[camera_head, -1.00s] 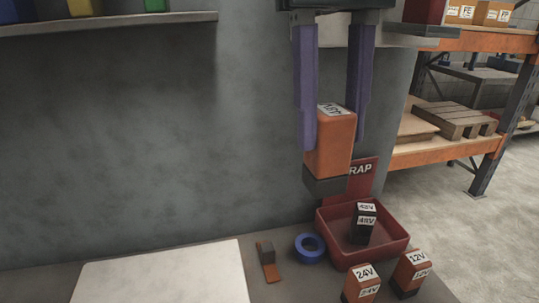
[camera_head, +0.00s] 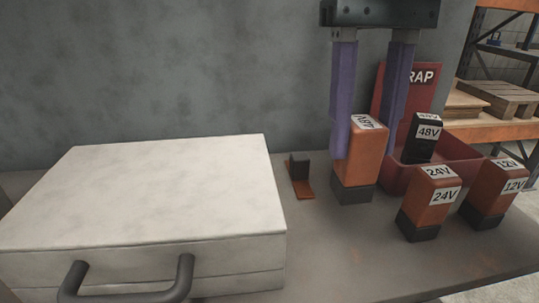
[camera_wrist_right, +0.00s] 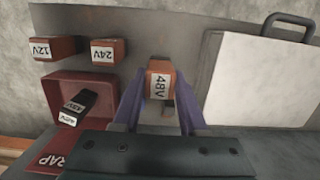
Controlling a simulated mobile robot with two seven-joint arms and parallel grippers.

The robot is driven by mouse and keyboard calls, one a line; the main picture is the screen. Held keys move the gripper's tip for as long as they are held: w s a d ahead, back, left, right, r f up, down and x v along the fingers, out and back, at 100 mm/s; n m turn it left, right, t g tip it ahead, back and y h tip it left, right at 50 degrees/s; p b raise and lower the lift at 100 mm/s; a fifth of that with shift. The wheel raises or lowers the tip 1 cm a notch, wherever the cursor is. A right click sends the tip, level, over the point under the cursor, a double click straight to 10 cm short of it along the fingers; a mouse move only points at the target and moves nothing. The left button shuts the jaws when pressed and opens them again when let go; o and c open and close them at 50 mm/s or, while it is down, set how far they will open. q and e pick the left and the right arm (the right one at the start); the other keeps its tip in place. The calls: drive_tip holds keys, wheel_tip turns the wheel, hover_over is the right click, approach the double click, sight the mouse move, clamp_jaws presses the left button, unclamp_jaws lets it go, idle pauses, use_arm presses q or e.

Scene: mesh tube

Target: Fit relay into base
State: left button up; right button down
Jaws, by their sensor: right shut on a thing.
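My right gripper (camera_head: 365,150) comes down from above, its two purple fingers shut on an orange relay with a dark foot (camera_head: 357,170). The relay has a 48V label on top and is upright. In the right wrist view, the relay (camera_wrist_right: 159,68) sits between the fingertips. I cannot tell whether its foot touches the table. An orange 24V relay (camera_head: 430,200) and an orange 12V relay (camera_head: 492,195) stand to its right. A black 48V relay (camera_head: 421,146) is in the red scrap bin (camera_head: 458,160). I cannot make out a base. My left gripper is out of view.
A closed white case (camera_head: 140,190) with a dark handle (camera_head: 125,290) covers the left of the grey table (camera_head: 330,260). A small dark block on an orange strip (camera_head: 302,180) lies between case and held relay. The table's front middle is clear.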

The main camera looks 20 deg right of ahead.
sight(356, 169)
drive_tip(key=shift+f+b, duration=1.7)
drive_tip(key=shift+f, duration=0.8)
drive_tip(key=shift+c, duration=2.2)
unclamp_jaws()
drive_tip(key=shift+r, duration=0.1)
